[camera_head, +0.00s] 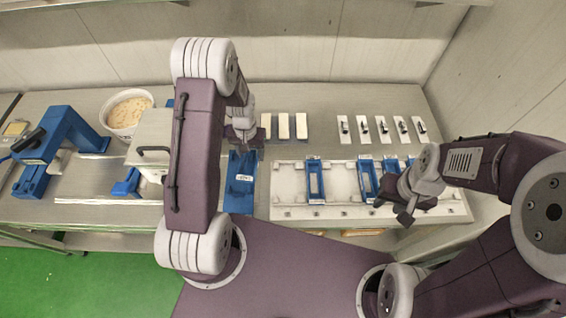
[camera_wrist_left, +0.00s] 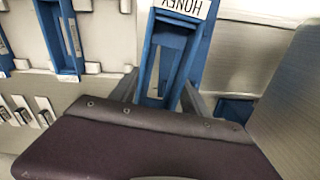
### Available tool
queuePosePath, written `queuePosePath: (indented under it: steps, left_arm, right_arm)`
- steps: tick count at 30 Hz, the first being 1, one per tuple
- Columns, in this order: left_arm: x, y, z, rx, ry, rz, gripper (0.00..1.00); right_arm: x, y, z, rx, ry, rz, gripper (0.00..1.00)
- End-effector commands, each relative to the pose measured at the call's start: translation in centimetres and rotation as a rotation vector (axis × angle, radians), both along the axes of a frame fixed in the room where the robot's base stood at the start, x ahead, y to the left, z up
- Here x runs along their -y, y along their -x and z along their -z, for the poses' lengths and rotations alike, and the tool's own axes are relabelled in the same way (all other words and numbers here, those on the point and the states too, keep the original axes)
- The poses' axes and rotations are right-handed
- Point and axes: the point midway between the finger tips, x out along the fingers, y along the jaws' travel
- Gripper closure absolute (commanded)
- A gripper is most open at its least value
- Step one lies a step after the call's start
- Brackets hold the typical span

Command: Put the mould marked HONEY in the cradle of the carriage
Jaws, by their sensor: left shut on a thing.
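The mould marked HONEY (camera_wrist_left: 170,45) is blue and open-framed, with a white label. My left gripper (camera_wrist_left: 160,92) is shut on it, one finger on each side. In the head view, a blue labelled mould (camera_head: 240,186) hangs below my left gripper (camera_head: 244,135), just left of the white rack; its label is too small to read there. A small blue part (camera_head: 126,187), perhaps the carriage, sits by the rail under the white housing; its cradle cannot be made out. My right gripper (camera_head: 393,210) is empty, fingers apart, over the rack's right front.
The white rack (camera_head: 290,212) holds several blue moulds (camera_head: 315,182); its left end is bare. Cream bars (camera_head: 283,126) and small handled tools (camera_head: 382,130) lie behind. A white housing (camera_head: 150,135), a bowl (camera_head: 127,112) and a blue press (camera_head: 62,135) stand left. A pale rail (camera_head: 85,201) runs along the front.

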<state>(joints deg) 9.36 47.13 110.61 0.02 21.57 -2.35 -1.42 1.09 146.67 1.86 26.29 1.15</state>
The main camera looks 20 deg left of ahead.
Motion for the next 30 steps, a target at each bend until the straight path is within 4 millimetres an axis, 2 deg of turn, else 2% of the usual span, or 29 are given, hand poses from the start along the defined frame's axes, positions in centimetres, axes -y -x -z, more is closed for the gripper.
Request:
queuePosePath:
  steps: [1, 3, 7, 17, 30]
  left_arm:
    - [-1.7, 0.3, -0.3, -0.003, 0.001, -0.050, 1.00]
    - [-3.4, 0.9, -0.3, -0.009, 0.002, -0.100, 1.00]
    - [-5.1, 1.6, -0.3, -0.014, 0.003, -0.150, 1.00]
    - [-5.3, 1.7, 0.6, -0.014, 0.003, -0.158, 1.00]
    - [-5.3, 1.7, 6.5, -0.015, 0.004, -0.157, 1.00]
  right_arm:
    - [0.0, 0.0, -0.5, 0.000, 0.000, 0.000, 0.64]
    - [0.0, 0.0, -0.7, 0.000, 0.000, 0.000, 0.64]
    - [0.0, 0.0, -0.9, 0.000, 0.000, 0.000, 0.64]
    - [0.0, 0.0, -0.1, 0.000, 0.000, 0.000, 0.64]
    - [0.0, 0.0, 4.7, 0.000, 0.000, 0.000, 0.64]
